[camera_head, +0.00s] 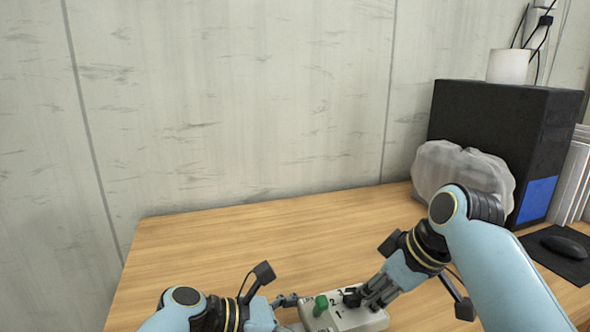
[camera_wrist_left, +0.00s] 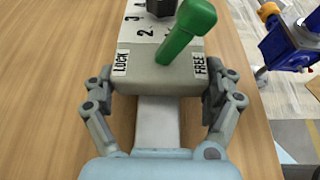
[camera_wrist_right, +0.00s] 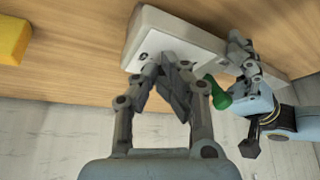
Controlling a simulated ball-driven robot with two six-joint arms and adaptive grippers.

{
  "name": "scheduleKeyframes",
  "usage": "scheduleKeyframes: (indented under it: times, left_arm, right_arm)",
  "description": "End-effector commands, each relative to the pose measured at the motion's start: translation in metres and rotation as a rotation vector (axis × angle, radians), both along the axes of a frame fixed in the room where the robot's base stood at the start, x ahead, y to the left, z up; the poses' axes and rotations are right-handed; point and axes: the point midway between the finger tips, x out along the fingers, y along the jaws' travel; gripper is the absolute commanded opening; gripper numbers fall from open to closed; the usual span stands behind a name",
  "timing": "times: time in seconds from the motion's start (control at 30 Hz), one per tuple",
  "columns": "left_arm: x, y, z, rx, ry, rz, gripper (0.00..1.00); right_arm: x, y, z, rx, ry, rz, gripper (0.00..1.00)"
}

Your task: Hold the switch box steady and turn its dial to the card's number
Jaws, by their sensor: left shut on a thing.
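The pale switch box (camera_head: 345,320) lies at the bottom of the head view, and its near end (camera_wrist_left: 155,75) shows in the left wrist view. A green lever (camera_wrist_left: 185,32) leans towards the FREE label; LOCK is on the other side. The dark dial (camera_wrist_left: 161,6) is cut by the top edge, beside numbers 2, 3 and 4. My left gripper (camera_wrist_left: 160,100) is shut on the box, fingers on both sides. My right gripper (camera_wrist_right: 167,86) is at the box's face by the dial, its fingertips close together; its grip on the dial is unclear. I see no number card.
A black computer case (camera_head: 490,130), a translucent bag (camera_head: 462,175) and a mouse (camera_head: 563,246) stand at the right. The left of the wooden table (camera_head: 200,250) is clear. A yellow object (camera_wrist_right: 12,40) shows in the right wrist view, a blue one (camera_wrist_left: 288,45) beyond the table edge.

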Motion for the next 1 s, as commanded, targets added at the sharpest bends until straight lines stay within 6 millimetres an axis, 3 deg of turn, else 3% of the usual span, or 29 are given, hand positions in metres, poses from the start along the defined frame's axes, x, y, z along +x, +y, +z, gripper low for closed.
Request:
scheduleKeyframes:
  times: [1.0]
  left_arm:
    - [-0.002,-0.004,0.001,-0.009,0.001,-0.007,0.28]
  right_arm:
    - [-0.015,0.017,-0.001,0.012,0.004,0.005,0.00]
